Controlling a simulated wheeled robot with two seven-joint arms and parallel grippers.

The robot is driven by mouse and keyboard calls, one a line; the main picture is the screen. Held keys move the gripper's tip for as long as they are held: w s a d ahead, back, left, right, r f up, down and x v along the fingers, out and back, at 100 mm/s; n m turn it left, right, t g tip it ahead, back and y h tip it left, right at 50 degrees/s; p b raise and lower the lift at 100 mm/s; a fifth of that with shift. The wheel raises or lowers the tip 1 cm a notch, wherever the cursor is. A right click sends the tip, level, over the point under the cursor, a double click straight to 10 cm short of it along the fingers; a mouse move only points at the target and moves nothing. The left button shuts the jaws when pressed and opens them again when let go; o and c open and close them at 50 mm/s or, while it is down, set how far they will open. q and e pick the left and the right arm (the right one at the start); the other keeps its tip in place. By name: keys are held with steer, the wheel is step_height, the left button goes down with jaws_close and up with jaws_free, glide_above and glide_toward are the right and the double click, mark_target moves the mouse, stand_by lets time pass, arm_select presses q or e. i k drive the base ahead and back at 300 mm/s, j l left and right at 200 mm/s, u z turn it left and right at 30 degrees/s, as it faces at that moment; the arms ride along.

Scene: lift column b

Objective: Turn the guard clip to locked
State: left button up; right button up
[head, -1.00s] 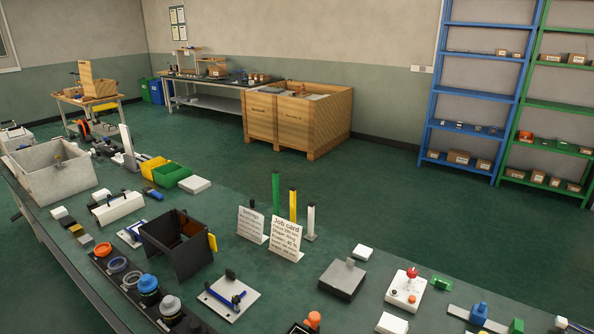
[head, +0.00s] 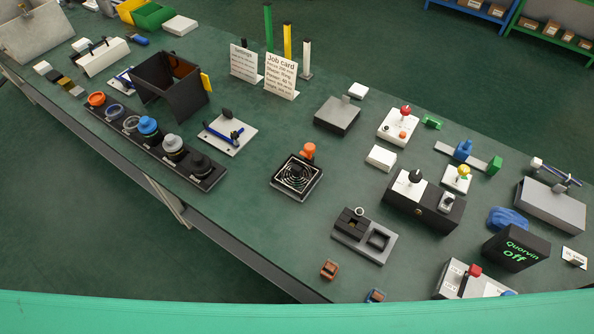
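A square black fan unit with a ringed guard (head: 297,178) stands on the green bench near the middle of the head view. An upright orange piece (head: 308,151) sits at its far edge and looks like the guard clip. It is too small to tell whether it is locked. Neither of my grippers is in view.
Small brown (head: 329,269) and blue pieces lie near the front edge.

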mark_target(309, 148)
steer(key=i+j+z, duration=0.1)
steer(key=j+z, duration=0.3)
steer(key=j, duration=0.2)
steer(key=j+z, duration=0.4)
steer(key=j, duration=0.2)
steer(key=j+z, duration=0.45)
steer(key=j, duration=0.15)
steer(key=j+z, duration=0.4)
steer(key=j, duration=0.25)
